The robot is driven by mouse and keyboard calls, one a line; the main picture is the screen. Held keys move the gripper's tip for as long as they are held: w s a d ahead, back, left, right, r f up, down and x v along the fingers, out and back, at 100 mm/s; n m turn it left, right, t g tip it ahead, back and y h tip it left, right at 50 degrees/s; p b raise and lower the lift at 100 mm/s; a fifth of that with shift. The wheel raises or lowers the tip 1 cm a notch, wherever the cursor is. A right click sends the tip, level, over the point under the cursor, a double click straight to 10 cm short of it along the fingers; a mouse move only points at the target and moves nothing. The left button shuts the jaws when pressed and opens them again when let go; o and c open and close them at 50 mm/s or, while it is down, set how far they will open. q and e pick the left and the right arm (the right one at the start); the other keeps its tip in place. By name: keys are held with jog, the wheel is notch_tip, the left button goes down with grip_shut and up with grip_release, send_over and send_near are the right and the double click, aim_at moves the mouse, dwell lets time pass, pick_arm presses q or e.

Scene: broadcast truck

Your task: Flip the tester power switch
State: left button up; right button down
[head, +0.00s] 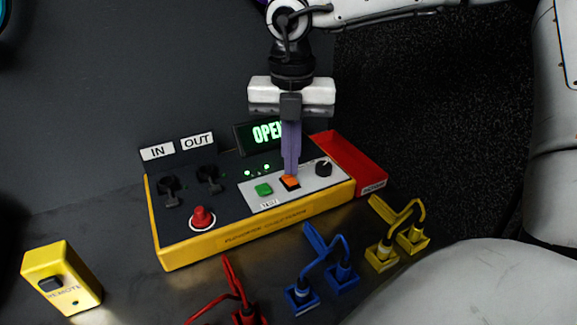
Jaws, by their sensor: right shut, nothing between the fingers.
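The yellow tester box (258,240) sits on the dark bench, with a dark top panel and a lit green display (266,131) that reads "OPEN", partly hidden by my gripper. An orange rocker switch (290,183) is on its light grey panel, beside a green button (264,190) and a black knob (323,168). My right gripper (290,174) comes down from above, shut and empty. Its purple fingertips are at the orange switch; I cannot tell whether they touch it. Two green lights are lit near the display. My left gripper is not in view.
A red tray (350,163) adjoins the box's right side. Red (232,290), blue (322,265) and yellow (398,230) cable connectors lie in front. A yellow remote box (61,277) stands at the lower left. A red button (202,216) and two black sockets are on the tester's left part.

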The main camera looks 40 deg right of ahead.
aim_at(291, 181)
jog(key=shift+f+b, duration=1.05)
dwell(0.7)
jog(key=shift+r, duration=0.15)
notch_tip(291, 181, up, 7)
jog(key=p, duration=0.4)
dwell(0.8)
